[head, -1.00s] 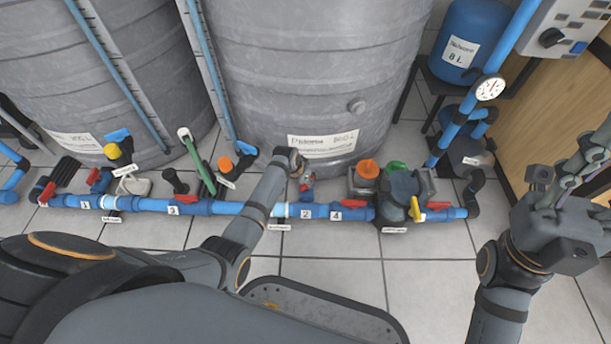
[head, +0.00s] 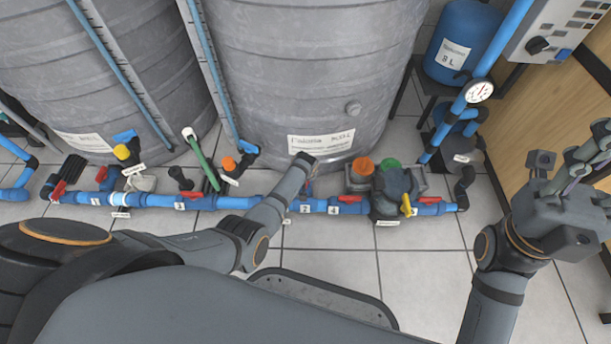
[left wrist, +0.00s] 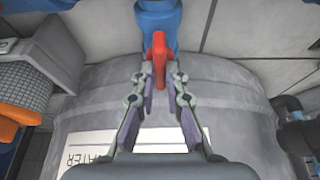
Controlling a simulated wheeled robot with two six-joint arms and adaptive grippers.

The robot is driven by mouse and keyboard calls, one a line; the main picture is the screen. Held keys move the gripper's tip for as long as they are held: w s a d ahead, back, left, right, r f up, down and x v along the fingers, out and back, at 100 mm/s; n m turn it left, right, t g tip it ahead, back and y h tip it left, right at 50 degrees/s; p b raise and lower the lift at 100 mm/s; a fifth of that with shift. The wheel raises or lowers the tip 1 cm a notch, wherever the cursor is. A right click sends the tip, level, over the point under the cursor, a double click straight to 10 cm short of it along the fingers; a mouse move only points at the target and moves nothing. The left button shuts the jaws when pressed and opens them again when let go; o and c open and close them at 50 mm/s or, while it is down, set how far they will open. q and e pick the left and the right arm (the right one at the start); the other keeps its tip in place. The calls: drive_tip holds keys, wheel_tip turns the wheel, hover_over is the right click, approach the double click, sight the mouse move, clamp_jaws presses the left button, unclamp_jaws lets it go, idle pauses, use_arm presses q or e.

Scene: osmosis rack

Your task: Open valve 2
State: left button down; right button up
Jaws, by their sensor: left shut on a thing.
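Valve 2 sits on the blue pipe (head: 325,207) by the label "2" (head: 305,209) in the head view, mostly hidden behind my left wrist. In the left wrist view its red handle (left wrist: 159,62) stands upright in the picture, below the blue valve body (left wrist: 158,22). My left gripper (left wrist: 158,78) is shut on the red handle, with one finger on each side. My right gripper (head: 588,150) is raised at the far right, away from the pipes; its finger opening is unclear.
Large grey tanks (head: 310,75) stand close behind the pipe. Other valves with red handles (head: 187,195) line it on the left. A pump (head: 393,190) with a yellow handle stands right of valve 2. The tiled floor (head: 420,265) in front is clear.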

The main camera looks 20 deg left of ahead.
idle(0.4)
use_arm(q)
drive_tip(key=c, duration=1.4)
unclamp_jaws()
wheel_tip(320, 180, up, 10)
